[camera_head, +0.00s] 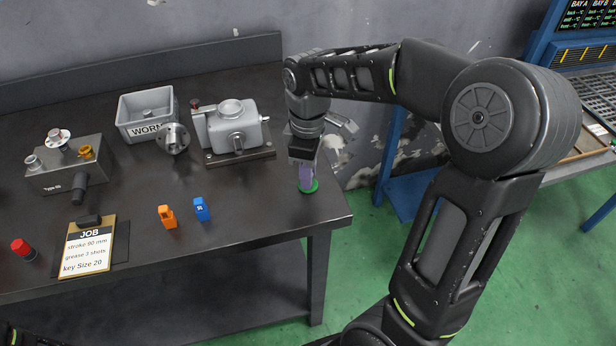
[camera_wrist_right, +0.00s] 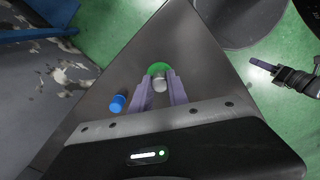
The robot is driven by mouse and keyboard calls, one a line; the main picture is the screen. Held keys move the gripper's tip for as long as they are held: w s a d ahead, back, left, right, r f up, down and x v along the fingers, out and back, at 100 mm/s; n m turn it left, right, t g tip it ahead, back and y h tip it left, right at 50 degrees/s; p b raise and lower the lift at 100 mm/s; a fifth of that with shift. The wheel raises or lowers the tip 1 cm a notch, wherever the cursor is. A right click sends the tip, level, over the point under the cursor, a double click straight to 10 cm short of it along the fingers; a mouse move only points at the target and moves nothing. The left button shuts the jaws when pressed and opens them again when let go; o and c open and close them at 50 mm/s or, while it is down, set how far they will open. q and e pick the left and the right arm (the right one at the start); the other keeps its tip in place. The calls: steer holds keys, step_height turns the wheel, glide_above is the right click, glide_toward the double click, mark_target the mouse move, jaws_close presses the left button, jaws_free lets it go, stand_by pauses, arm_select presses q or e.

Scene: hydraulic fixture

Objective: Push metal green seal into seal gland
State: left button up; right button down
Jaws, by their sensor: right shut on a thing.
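The metal green seal shows as a green disc (camera_head: 309,187) with a metal stub (camera_wrist_right: 159,84) in the wrist view. It is near the table's right front corner. My right gripper (camera_head: 306,173) points down over it, shut on the metal stub between its pale purple fingers. I cannot tell whether the disc touches the table. I cannot tell surely which part is the seal gland; a grey housing (camera_head: 236,128) on a plate and a silver flanged part (camera_head: 174,138) stand left of the gripper. My left gripper (camera_wrist_right: 262,65) shows at the right of the wrist view, far from the seal, its opening unclear.
A blue block (camera_head: 201,209) and an orange block (camera_head: 167,216) stand left of the seal. The grey WORM bin (camera_head: 148,118), a Type box (camera_head: 68,166), a job board (camera_head: 88,247) and a red-capped item (camera_head: 22,249) are further left. The table's right edge is close to the seal.

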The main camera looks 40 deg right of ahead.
steer(key=shift+r+p, duration=1.9)
steer(key=shift+r, duration=0.55)
steer(key=c, duration=1.8)
jaws_free()
jaws_close()
